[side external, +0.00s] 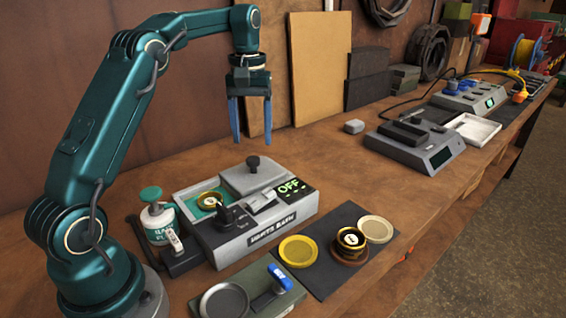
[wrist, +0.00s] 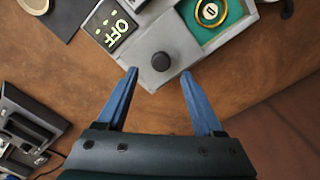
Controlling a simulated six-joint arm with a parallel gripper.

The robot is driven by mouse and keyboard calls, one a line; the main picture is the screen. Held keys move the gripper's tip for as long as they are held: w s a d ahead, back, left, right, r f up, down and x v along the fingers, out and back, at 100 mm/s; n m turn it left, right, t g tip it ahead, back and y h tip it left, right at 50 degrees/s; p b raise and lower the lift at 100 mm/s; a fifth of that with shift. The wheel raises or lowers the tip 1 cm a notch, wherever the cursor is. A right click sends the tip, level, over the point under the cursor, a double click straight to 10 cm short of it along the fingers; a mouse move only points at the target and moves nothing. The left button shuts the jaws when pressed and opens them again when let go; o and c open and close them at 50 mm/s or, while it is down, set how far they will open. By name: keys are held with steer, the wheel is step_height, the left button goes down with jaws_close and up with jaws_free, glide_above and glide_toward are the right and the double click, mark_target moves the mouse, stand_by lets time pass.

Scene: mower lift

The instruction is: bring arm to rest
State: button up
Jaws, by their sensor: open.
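My gripper (side external: 250,120) hangs from my raised teal arm, fingers pointing down, above the wooden bench. Its two blue fingers are apart with nothing between them. In the wrist view the gripper (wrist: 156,100) shows near the black knob (wrist: 161,61) of the grey box, but in the side view it is well above it. The box (side external: 255,235) carries a green "OFF" display (side external: 290,188) and a lever switch (side external: 235,214). A brass round piece (side external: 208,201) sits in its green-floored compartment.
A green-capped bottle (side external: 157,216) stands left of the box. A grey scale-like device (side external: 415,146) and a white tray (side external: 473,129) stand farther right. Boards lean against the wall behind.

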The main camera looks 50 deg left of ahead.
steer(key=s+d+r+m+t, duration=0.3)
steer(key=s+d+r+m, duration=0.1)
steer(key=s+d+r, duration=0.55)
steer(key=s+d+f+m+t, duration=0.2)
steer(key=s+d+f+m, duration=0.3)
steer(key=s+f, duration=0.3)
steer(key=shift+s+d+f+t, duration=0.3)
steer(key=shift+d+f, duration=0.05)
steer(key=shift+d, duration=0.05)
stand_by(0.8)
